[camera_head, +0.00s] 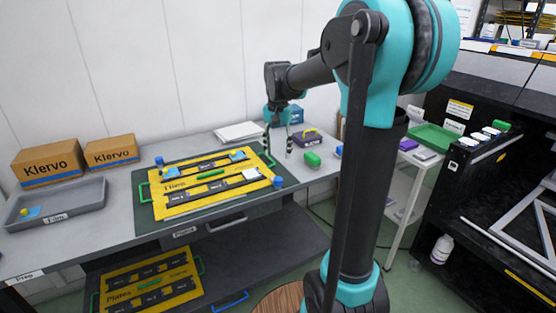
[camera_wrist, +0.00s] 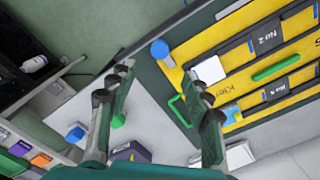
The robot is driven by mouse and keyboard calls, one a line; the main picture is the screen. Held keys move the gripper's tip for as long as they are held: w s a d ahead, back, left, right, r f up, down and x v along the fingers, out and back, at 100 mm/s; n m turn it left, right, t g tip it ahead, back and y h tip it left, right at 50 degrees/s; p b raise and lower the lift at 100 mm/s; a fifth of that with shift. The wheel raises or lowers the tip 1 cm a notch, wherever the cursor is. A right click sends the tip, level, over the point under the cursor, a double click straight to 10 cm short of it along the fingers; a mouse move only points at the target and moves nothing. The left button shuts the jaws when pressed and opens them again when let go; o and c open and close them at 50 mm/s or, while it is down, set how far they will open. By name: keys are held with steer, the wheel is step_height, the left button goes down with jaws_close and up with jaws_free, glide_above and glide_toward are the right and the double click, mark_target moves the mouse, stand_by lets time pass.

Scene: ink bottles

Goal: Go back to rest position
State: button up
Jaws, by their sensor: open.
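My gripper (camera_head: 278,148) hangs open and empty over the back right part of the workbench, beside the right end of the yellow board (camera_head: 169,208). In the wrist view my gripper (camera_wrist: 158,78) has its fingers spread wide with nothing between them. The board lies on a dark green mat (camera_head: 143,220) and holds dark labelled strips. A white square piece (camera_head: 250,174) sits near its right end; it also shows in the wrist view (camera_wrist: 210,70). Blue knobs (camera_head: 278,182) stand at its corners. A green object (camera_head: 312,158) stands on the bench right of the gripper.
Two Klervo cartons (camera_head: 46,160) and a grey tray (camera_head: 60,202) are at the left. A green tray (camera_head: 433,138) is on the right side table. Space above the bench is clear.

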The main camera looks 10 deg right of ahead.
steer(key=shift+r, duration=0.35)
steer(key=s+d+f+n+t, duration=0.2)
steer(key=s+f, duration=0.7)
steer(key=s, duration=0.1)
steer(key=s+d+f+n+t, duration=0.2)
steer(key=s+f+n, duration=0.1)
steer(key=s+f, duration=0.6)
steer(key=shift+s+n, duration=0.3)
steer(key=shift+s, duration=0.95)
steer(key=shift+f, duration=0.1)
